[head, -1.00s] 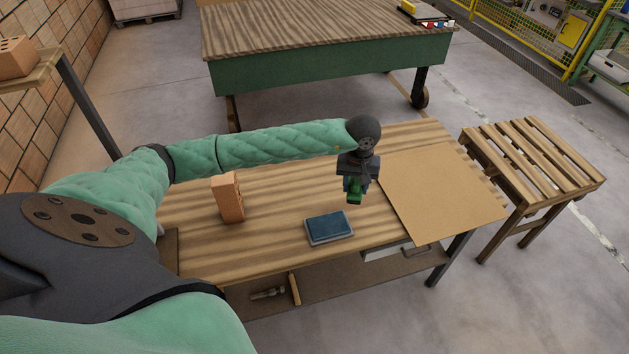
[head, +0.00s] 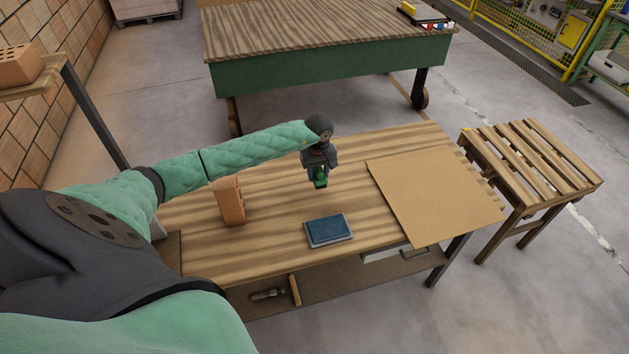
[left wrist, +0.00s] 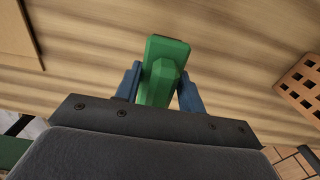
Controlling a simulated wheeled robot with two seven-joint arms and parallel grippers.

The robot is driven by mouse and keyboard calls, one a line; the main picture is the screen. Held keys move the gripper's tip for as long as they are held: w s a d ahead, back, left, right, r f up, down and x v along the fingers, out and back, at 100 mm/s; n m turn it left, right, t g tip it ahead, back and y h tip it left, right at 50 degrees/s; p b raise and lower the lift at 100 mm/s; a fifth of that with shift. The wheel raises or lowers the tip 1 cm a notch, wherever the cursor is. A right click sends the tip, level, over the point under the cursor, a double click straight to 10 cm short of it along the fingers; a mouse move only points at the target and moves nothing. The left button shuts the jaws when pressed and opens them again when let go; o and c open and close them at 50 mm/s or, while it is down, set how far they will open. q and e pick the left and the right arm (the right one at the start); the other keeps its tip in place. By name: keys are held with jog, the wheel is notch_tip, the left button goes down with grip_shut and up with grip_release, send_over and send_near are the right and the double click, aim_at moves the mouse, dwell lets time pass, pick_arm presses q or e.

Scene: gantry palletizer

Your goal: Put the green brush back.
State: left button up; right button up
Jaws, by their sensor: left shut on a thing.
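The green brush (head: 320,183) is in my left gripper (head: 319,177), above the wooden workbench (head: 270,245). In the left wrist view the brush (left wrist: 163,75) sits between the two blue fingers of my left gripper (left wrist: 160,90), which is shut on it. Bench top shows beyond the brush in that view. How high it is held is hard to tell. My right gripper is not in view.
A brick (head: 230,201) stands upright on the bench left of my left gripper. A blue-topped pad (head: 329,230) lies near the front edge. A tan board (head: 435,195) covers the right end. A slatted wooden stand (head: 530,160) is further right.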

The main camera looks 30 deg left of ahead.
aim_at(315, 180)
pick_arm(q)
jog(key=shift+w+a+f, duration=0.2)
jog(key=shift+a+f, duration=0.25)
jog(key=shift+a, duration=0.1)
jog(key=shift+w+a+f, duration=0.2)
jog(key=shift+a, duration=0.2)
notch_tip(315, 180, down, 4)
jog(key=shift+r, duration=0.25)
jog(key=shift+f, duration=0.2)
jog(key=shift+b, duration=0.3)
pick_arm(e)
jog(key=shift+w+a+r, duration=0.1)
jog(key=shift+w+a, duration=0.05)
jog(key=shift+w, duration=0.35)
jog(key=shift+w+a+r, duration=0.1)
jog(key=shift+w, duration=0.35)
pick_arm(q)
jog(key=shift+f, duration=0.15)
jog(key=o, duration=1.1)
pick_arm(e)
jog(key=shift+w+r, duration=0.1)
